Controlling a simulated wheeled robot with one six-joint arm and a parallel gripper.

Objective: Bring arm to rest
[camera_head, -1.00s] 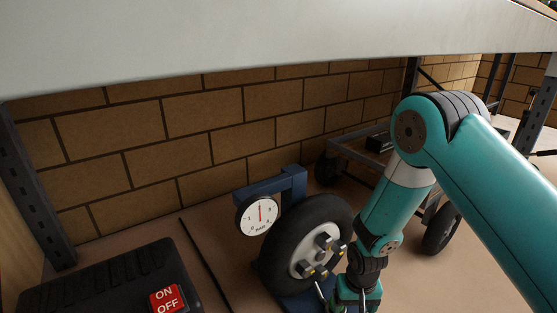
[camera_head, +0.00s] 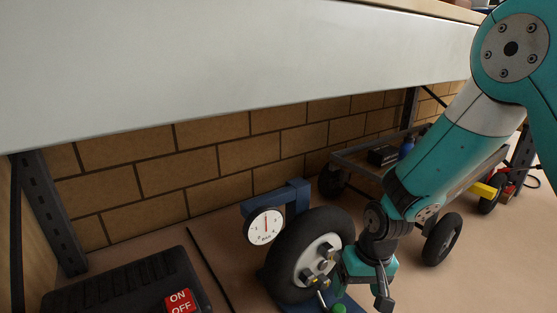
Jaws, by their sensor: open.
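My teal arm (camera_head: 440,150) comes in from the upper right and bends down toward the wheel. My gripper (camera_head: 362,290) hangs at its end, just right of the wheel (camera_head: 290,248), with its jaws apart and nothing seen between them. The gripper's near side overlaps the wheel's right edge in the picture; I cannot tell whether they touch. The wheel stands upright on a blue stand (camera_head: 298,196), with a grey hub and dark lug nuts. A small green-topped piece (camera_head: 339,308) sits below the gripper at the bottom edge.
A pressure gauge (camera_head: 265,227) hangs left of the wheel. A black box with a red ON/OFF switch (camera_head: 180,301) lies at lower left. A wheeled cart (camera_head: 352,163) stands behind the arm. A wide pale shelf edge (camera_head: 220,70) overhangs the top.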

